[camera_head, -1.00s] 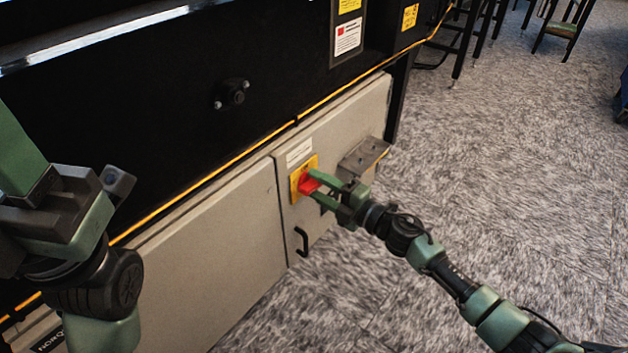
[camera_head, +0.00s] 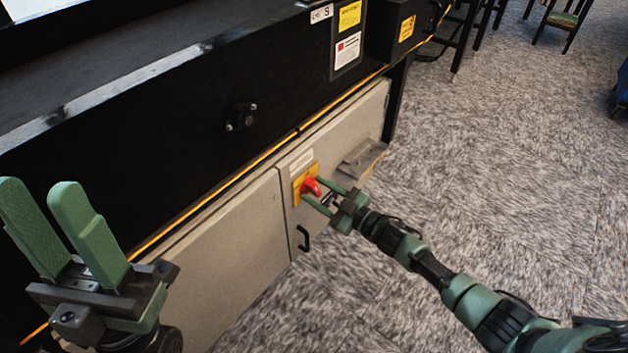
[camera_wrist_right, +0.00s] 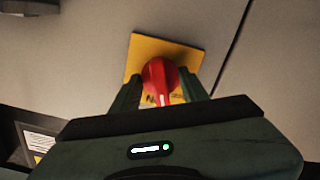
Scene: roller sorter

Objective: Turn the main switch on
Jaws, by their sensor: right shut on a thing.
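The main switch is a red rotary knob (camera_head: 311,185) on a yellow plate (camera_head: 297,187), set in the grey cabinet door. In the right wrist view the knob (camera_wrist_right: 159,75) stands between my fingers, with a white mark on its lower part. My right gripper (camera_head: 313,189) is shut on the knob, one finger on each side; the finger contact is partly hidden in the head view. My left gripper (camera_head: 40,188) is at the lower left, its two fingers apart, pointing up and empty, away from the switch.
A black door handle (camera_head: 303,238) is below the switch. A grey metal bracket (camera_head: 362,160) juts out to the right of it. The black machine body (camera_head: 200,130) is above the cabinet.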

